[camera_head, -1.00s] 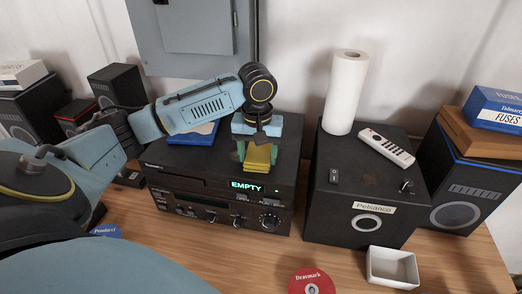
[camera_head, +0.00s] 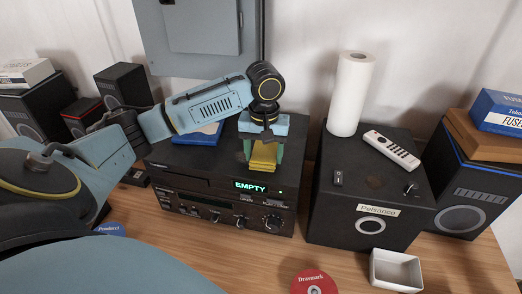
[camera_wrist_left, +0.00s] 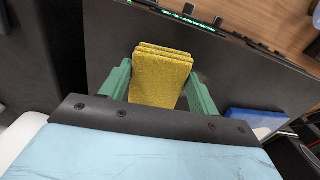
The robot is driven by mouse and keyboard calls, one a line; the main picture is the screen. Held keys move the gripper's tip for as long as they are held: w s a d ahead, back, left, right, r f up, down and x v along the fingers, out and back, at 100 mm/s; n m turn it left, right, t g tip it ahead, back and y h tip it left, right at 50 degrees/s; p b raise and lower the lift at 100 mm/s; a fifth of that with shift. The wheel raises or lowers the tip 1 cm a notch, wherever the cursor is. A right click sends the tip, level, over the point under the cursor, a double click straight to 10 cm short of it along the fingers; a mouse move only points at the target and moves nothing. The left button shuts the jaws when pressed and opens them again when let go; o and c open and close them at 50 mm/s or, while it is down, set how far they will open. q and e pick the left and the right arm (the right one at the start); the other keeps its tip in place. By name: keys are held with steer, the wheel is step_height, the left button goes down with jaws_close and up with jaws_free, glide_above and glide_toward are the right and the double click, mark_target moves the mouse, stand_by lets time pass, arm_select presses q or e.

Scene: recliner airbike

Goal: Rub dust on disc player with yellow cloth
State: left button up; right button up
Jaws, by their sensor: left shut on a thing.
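In the left wrist view, the cloth (camera_wrist_left: 160,75) sits between the green fingers (camera_wrist_left: 158,88), over the dark top. Dust under the cloth cannot be made out. My right gripper is not in view.
A blue box (camera_head: 203,133) lies on the player's top, left of my gripper. A speaker (camera_head: 365,210) on the right carries a paper roll (camera_head: 351,95) and a remote (camera_head: 391,149). A white tray (camera_head: 396,270) and a red disc (camera_head: 314,283) are in front.

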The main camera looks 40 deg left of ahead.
arm_select(q)
steer(key=shift+w+f, duration=0.1)
steer(key=shift+w, duration=0.3)
steer(key=shift+s, duration=1.6)
steer(key=shift+w, duration=1)
steer(key=shift+w+d, duration=0.1)
steer(key=shift+w, duration=0.5)
steer(key=shift+s, duration=1.5)
steer(key=shift+w, duration=1.5)
steer(key=shift+s, duration=1)
steer(key=shift+s+f, duration=0.1)
steer(key=shift+s, duration=0.4)
steer(key=shift+w+r, duration=0.2)
steer(key=shift+w, duration=1.4)
steer(key=shift+s+a+f, duration=0.15)
steer(key=shift+s+a, duration=0.55)
steer(key=shift+s, duration=0.2)
